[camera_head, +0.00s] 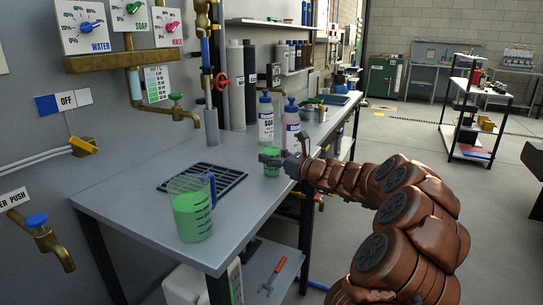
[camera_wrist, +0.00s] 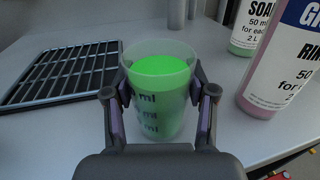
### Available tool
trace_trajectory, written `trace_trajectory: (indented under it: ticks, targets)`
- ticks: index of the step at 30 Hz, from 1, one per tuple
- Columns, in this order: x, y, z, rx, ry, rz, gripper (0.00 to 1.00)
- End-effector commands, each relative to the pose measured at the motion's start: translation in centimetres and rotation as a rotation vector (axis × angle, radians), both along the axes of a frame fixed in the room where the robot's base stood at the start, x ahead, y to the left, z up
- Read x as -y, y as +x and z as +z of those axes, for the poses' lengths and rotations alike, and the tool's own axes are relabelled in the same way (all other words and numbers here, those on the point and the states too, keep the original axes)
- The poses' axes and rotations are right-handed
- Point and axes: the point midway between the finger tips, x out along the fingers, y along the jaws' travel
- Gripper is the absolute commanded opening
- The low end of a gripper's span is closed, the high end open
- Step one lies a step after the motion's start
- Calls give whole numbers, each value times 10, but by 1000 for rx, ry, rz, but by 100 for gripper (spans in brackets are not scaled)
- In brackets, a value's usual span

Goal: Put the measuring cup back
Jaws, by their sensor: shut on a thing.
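A small clear measuring cup (camera_wrist: 160,112) with bright green liquid and ml marks stands upright between my fingers in the wrist view. My gripper (camera_wrist: 160,92) is shut on it, one finger on each side. In the head view the cup (camera_head: 272,168) is partly hidden by my gripper (camera_head: 271,158), near the front edge of the grey bench. Whether its base touches the bench is hard to tell. A larger jug (camera_head: 190,214) with a blue handle and green liquid stands on the bench at the near left.
A black drain grate (camera_head: 190,175) lies left of the cup, also in the wrist view (camera_wrist: 62,75). The soap bottle (camera_head: 265,122) and pink rinse bottle (camera_head: 291,128) stand close behind and right of it. Brass taps (camera_head: 175,116) jut from the wall.

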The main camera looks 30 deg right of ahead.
Motion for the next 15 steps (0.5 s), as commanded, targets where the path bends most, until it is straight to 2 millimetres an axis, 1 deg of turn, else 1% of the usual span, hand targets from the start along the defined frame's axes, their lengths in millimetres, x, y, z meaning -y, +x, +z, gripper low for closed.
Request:
trace_trajectory:
  ticks: [4,5,11,15]
  targets:
    - [0,0,-2,1,1,0,7]
    - [0,0,-2,0,0,0,59]
    - [0,0,-2,0,0,0,80]
    - [0,0,-2,0,0,0,81]
